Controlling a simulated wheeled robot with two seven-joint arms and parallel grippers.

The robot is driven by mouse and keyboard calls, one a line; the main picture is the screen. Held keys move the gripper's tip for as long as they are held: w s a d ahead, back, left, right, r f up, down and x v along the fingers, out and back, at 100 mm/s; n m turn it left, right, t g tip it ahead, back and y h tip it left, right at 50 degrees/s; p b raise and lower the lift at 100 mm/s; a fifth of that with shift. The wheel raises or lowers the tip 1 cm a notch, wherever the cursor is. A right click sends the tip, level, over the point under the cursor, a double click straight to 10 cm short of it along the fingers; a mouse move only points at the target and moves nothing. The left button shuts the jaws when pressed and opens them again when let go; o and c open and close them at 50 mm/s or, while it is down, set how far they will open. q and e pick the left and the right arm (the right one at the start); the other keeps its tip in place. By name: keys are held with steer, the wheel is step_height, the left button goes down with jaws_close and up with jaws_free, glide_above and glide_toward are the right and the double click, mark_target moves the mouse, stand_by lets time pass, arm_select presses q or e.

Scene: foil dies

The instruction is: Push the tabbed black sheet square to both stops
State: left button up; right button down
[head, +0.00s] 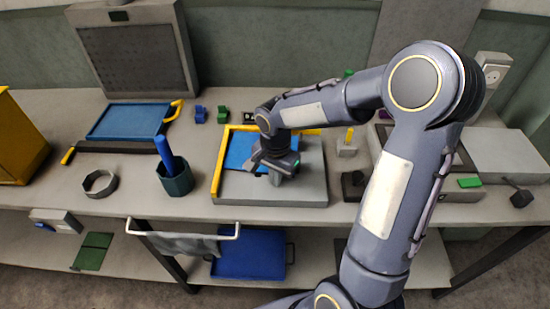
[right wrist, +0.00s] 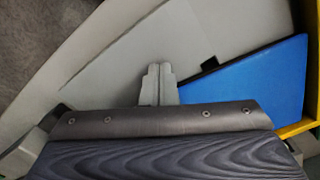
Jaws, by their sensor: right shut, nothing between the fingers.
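The sheet (head: 238,150) looks blue, not black, and lies on a grey block (head: 305,185) with a yellow stop along the left (head: 218,165) and one along the back (head: 308,131). The arm hides part of the sheet. My left gripper is out of view.
A dark cup with a blue handle (head: 175,180) and a grey ring (head: 100,183) stand to the left. A blue board (head: 130,121) lies behind them. Small blue (head: 200,114) and green (head: 223,116) pieces sit behind the block. A small grey holder (head: 346,150) is to its right.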

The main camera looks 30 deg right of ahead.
steer(key=shift+w+d, duration=0.45)
steer(key=shift+w, duration=0.25)
steer(key=shift+w+d, duration=0.4)
steer(key=shift+w, duration=0.3)
steer(key=shift+s, duration=0.1)
steer(key=shift+s+a, duration=0.35)
steer(key=shift+s, duration=0.05)
step_height(320, 180, up, 8)
steer(key=p, duration=0.5)
steer(key=shift+p, duration=0.4)
